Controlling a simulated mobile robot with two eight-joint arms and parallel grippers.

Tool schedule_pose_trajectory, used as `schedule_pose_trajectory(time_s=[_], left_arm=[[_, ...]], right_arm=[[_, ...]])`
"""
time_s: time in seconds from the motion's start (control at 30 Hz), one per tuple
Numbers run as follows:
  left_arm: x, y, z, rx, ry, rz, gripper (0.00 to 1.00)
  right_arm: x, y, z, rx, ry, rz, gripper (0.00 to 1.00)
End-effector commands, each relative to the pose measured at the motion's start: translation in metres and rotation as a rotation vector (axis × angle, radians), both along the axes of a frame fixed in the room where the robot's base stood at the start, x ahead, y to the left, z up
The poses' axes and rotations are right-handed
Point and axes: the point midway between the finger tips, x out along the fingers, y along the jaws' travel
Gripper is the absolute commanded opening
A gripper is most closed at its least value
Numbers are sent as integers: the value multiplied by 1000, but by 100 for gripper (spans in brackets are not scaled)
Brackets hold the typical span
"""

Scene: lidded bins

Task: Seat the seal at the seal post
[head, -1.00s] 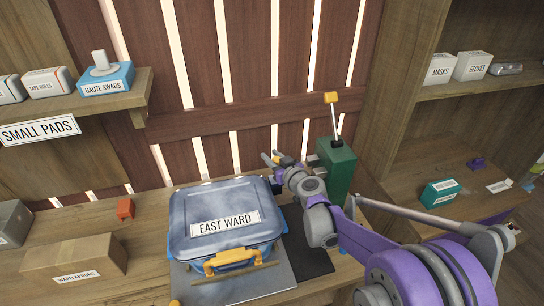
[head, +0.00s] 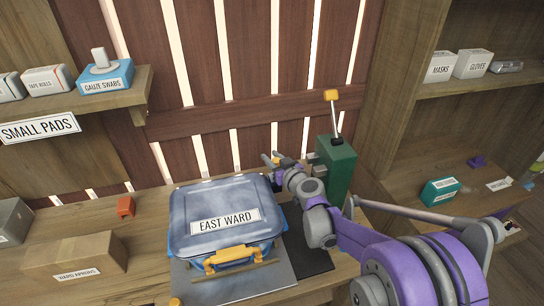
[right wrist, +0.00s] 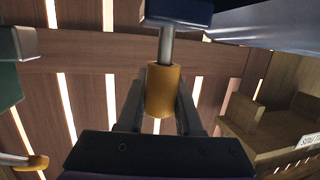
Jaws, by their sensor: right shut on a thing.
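My right gripper (head: 272,158) is behind the right back corner of the lidded bin (head: 190,215) marked EAST WARD. In the right wrist view it is shut on an orange cylindrical grip (right wrist: 164,92) on a grey rod, which runs to a dark blue block (right wrist: 178,14). I cannot tell whether this piece is the seal. A green post (head: 338,170) with a yellow-tipped lever (head: 331,97) stands just right of the gripper. It may be the seal post. The bin's lid looks shut, with its yellow handle (head: 232,256) at the front. My left gripper is not seen.
A small orange piece (head: 125,207) and a cardboard box (head: 75,257) lie left of the bin. A dark mat (head: 312,261) lies right of it. Shelves with boxes stand on both sides, and a slatted wall (head: 220,125) closes the back.

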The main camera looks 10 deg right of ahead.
Motion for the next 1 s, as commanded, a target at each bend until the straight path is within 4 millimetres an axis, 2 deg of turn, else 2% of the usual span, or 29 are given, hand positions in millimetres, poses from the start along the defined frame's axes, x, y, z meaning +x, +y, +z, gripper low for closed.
schedule_pose_trajectory(time_s=[1.0], left_arm=[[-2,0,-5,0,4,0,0]], right_arm=[[0,0,-26,1,0,0,0]])
